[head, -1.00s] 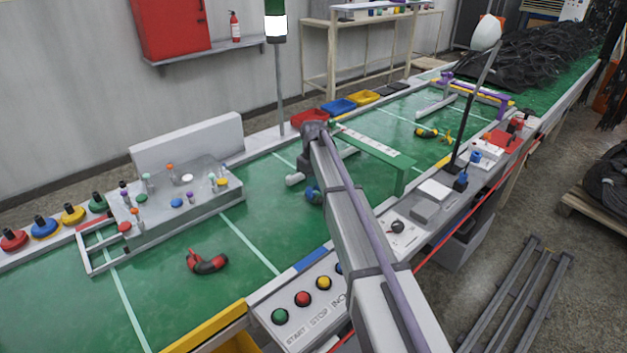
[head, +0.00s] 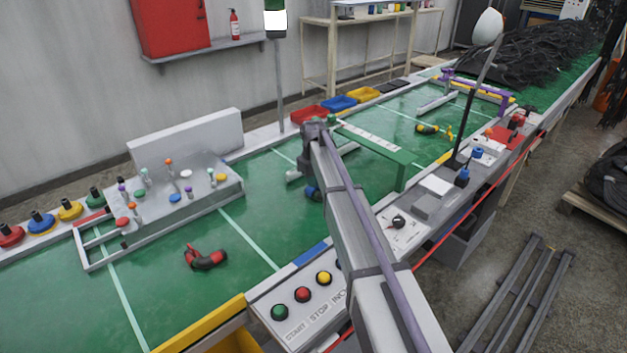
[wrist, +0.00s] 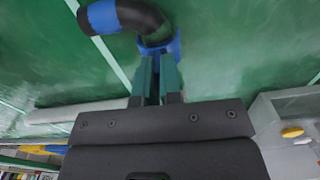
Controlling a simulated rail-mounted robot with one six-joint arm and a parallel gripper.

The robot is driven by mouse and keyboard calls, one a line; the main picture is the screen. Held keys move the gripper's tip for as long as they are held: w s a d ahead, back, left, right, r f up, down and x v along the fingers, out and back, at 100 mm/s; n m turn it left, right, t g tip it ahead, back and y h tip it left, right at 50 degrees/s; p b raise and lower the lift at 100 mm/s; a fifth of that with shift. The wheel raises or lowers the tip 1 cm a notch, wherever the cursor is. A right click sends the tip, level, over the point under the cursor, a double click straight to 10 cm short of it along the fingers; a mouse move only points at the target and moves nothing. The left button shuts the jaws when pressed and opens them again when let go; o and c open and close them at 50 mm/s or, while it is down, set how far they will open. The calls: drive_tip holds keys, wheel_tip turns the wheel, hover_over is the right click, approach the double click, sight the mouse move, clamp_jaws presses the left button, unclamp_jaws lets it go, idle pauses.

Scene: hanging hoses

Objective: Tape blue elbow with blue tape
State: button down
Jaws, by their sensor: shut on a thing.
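The blue elbow (wrist: 140,16) is a black curved hose piece with a blue band at each end. It lies over the green belt in the wrist view. My gripper (wrist: 158,55) has its green fingers close together on the blue end nearest me. The other banded end points left, free of the fingers. In the head view, a blue part of the elbow (head: 312,193) shows beside my arm, which hides the rest. I cannot tell whether it touches the belt. A blue round piece with a dark top (head: 41,222) stands at the far left; I cannot tell whether it is the tape.
A red-ended elbow (head: 206,259) lies on the belt, left of my arm. A grey fixture with coloured knobs (head: 180,185) stands behind it. A green bridge (head: 375,150) spans the belt right of my gripper. A yellow-ended elbow (head: 428,129) lies beyond.

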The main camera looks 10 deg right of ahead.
drive_tip(key=shift+f+b, duration=0.6)
drive_tip(key=shift+f, duration=0.1)
idle(0.3)
drive_tip(key=c, duration=1.2)
unclamp_jaws()
drive_tip(key=shift+r, duration=0.1)
wheel_tip(320, 180, up, 11)
drive_tip(key=p, duration=1.1)
drive_tip(key=s+m, duration=0.5)
drive_tip(key=s, duration=3.2)
drive_tip(key=shift+s+r+m+p, duration=0.25)
drive_tip(key=shift+r+m+p, duration=0.05)
drive_tip(key=shift+r+p, duration=0.15)
